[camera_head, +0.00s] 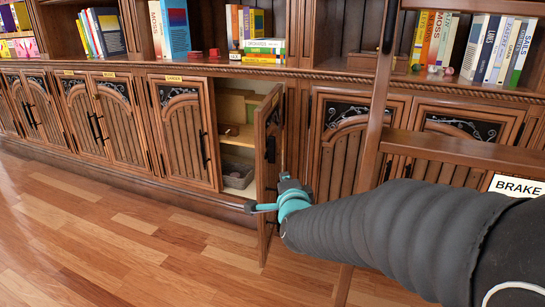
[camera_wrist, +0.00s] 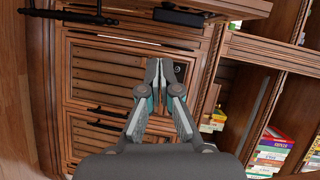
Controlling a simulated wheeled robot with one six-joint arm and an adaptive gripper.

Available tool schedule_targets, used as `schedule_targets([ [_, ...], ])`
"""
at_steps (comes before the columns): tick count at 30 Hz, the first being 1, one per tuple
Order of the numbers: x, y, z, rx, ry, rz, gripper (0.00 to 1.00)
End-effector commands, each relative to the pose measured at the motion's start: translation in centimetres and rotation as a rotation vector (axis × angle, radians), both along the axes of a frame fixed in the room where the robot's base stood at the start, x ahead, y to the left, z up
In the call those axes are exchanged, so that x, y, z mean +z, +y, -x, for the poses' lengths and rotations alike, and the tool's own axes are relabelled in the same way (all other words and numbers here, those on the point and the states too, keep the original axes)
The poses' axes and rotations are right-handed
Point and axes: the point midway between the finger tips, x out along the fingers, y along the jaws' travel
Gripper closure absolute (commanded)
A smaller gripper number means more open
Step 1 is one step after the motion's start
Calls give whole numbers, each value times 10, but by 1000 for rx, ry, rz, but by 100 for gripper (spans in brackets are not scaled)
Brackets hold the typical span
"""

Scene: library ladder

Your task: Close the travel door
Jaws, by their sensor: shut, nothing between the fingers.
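One wooden cabinet door (camera_head: 267,165) stands swung open at the middle of the head view, showing its edge and a dark handle. Its lit compartment (camera_head: 238,139) shows to the left of the door. No label naming it as the travel door is readable. My gripper (camera_head: 284,176) is at the end of my arm, close by the right side of the open door; contact cannot be told. In the wrist view my gripper (camera_wrist: 153,66) is shut and empty, its fingertips together in front of slatted wooden panelling (camera_wrist: 105,73).
A wooden ladder (camera_head: 373,137) with a BRAKE sign (camera_head: 517,187) stands on the right. Closed doors (camera_head: 183,133) line the cabinet left of the opening. Books (camera_head: 262,50) fill shelves above. The wooden floor (camera_head: 130,245) at the left front is clear.

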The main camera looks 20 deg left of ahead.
Motion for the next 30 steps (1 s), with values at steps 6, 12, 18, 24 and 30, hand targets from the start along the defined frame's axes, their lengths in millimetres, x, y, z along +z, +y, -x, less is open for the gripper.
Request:
schedule_targets([
  [6,17,7,-10,-56,-53,-188,100],
  [12,20,12,-25,-64,-60,-208,100],
  [18,20,25,-58,-64,-60,-206,100],
  [24,20,40,-92,-64,-60,-206,100],
  [30,21,65,-99,-59,-58,-205,100],
])
